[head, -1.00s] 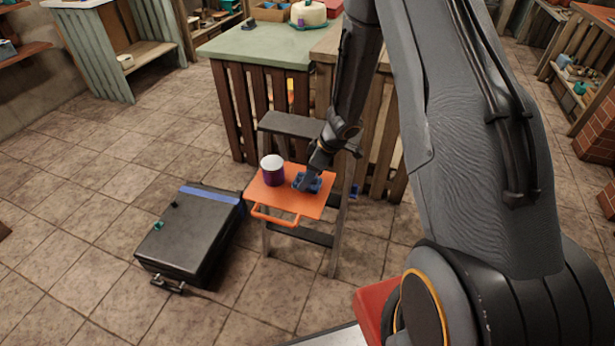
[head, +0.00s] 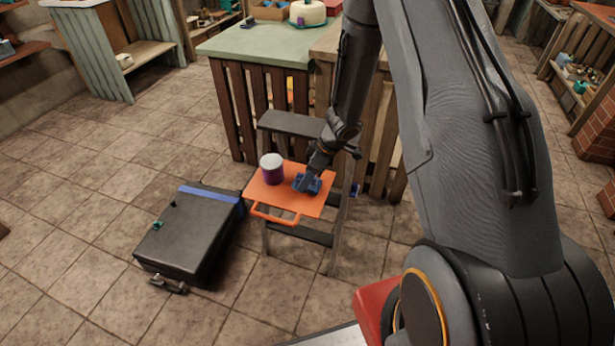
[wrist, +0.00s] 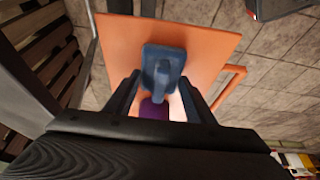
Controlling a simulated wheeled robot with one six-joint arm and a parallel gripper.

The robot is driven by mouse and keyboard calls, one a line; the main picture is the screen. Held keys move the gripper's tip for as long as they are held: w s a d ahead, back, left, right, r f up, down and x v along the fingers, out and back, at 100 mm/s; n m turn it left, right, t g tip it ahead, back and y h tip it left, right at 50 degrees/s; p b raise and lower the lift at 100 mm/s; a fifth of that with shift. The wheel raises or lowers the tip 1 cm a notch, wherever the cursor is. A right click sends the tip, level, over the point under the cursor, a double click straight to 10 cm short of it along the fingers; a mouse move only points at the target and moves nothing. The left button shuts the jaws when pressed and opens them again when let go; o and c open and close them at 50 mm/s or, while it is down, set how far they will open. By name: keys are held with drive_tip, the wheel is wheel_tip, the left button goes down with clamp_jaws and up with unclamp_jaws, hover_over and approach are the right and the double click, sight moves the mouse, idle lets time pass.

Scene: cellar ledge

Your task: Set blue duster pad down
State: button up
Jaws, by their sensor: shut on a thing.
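The blue duster pad (head: 308,185) is at the right part of an orange board (head: 262,193) on a small step stand. In the wrist view the pad (wrist: 152,56) shows as a blue plate with a raised handle, over the orange surface. My gripper (head: 312,175) is above the pad and shut on it; in the wrist view the fingers (wrist: 158,98) come in on either side of its handle. The pad looks at or very near the board; I cannot tell whether it touches.
A purple can with a white top (head: 272,169) stands on the board, left of the pad. A black case (head: 188,240) with a blue strip lies on the floor to the left. A slatted counter (head: 245,110) stands behind. The board's front is clear.

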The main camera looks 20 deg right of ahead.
drive_tip(key=o, duration=1.1)
drive_tip(key=p+v, duration=0.1)
drive_tip(key=v, duration=0.6)
drive_tip(key=shift+s+d+r, duration=0.1)
drive_tip(key=shift+d+r, duration=0.1)
drive_tip(key=shift+r, duration=0.4)
drive_tip(key=s+d+r+m+t+h, duration=0.1)
drive_tip(key=s+d+r+m+h, duration=0.15)
drive_tip(key=r, duration=0.35)
drive_tip(key=s+d+r+m+t+h, duration=0.1)
drive_tip(key=s+d+r+m+h, duration=0.2)
drive_tip(key=r, duration=0.4)
drive_tip(key=s+a+r+m+g, duration=0.1)
drive_tip(key=s+a, duration=0.1)
drive_tip(key=s, duration=0.4)
drive_tip(key=s+a+r+m+g+y, duration=0.1)
drive_tip(key=s+a+m+g, duration=0.1)
drive_tip(key=s, duration=0.4)
drive_tip(key=s+a+r+m+g+y, duration=0.1)
drive_tip(key=s+a+r+m, duration=0.1)
drive_tip(key=s+a, duration=0.2)
drive_tip(key=shift+s, duration=0.95)
